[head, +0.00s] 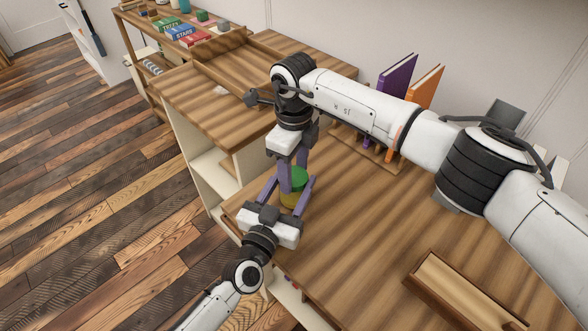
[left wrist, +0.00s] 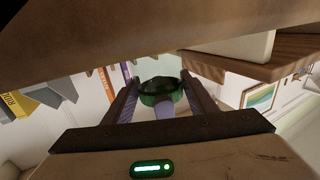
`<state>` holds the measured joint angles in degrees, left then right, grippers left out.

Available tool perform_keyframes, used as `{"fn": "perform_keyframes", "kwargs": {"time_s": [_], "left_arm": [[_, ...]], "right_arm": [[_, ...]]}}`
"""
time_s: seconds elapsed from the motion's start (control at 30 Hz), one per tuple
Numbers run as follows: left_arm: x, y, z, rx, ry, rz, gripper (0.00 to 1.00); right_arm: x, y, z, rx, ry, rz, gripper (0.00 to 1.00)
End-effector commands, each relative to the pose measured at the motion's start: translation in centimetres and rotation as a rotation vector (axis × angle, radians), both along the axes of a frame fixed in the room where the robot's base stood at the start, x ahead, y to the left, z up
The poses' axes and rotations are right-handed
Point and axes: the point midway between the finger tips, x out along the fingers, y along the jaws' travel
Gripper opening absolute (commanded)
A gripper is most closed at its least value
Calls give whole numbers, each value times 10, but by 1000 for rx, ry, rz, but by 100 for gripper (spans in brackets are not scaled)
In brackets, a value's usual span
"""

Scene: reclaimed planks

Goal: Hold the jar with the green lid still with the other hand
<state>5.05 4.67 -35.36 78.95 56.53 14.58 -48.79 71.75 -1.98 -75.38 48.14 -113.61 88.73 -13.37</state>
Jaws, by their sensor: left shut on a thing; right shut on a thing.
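The jar (head: 290,202) stands at the near left edge of the wooden worktop, with a yellowish body and a green lid (head: 299,177). My left gripper (head: 291,186) reaches in from the front, its purple fingers on either side of the jar and shut on it. My right gripper (head: 287,177) comes down from above and is shut at the lid; its fingers hide part of the lid. In the left wrist view the green lid (left wrist: 158,85) shows dark between the left fingers, with a purple finger in front of it.
A purple book (head: 396,75) and an orange book (head: 425,86) stand in a rack behind my right arm. A wooden tray (head: 440,281) lies at the front right. The worktop between jar and tray is clear.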

Motion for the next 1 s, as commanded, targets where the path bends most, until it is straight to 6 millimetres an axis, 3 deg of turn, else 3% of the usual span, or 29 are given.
{"fn": "perform_keyframes", "kwargs": {"time_s": [0.13,0.27,0.3,0.43,0.77,1.0], "left_arm": [[0,1,0,0,1,1,0],[0,1,0,0,1,1,0],[0,1,0,0,1,1,0],[0,1,0,0,1,1,0],[0,1,0,0,1,1,0],[0,1,0,0,1,1,0]], "right_arm": [[-1,0,0,1,2,-247,22],[-1,1,0,1,2,-246,22],[-1,1,0,1,2,-245,51],[-1,1,0,1,2,-244,71],[0,1,3,1,0,-243,71],[1,1,41,3,-4,-243,71]]}}
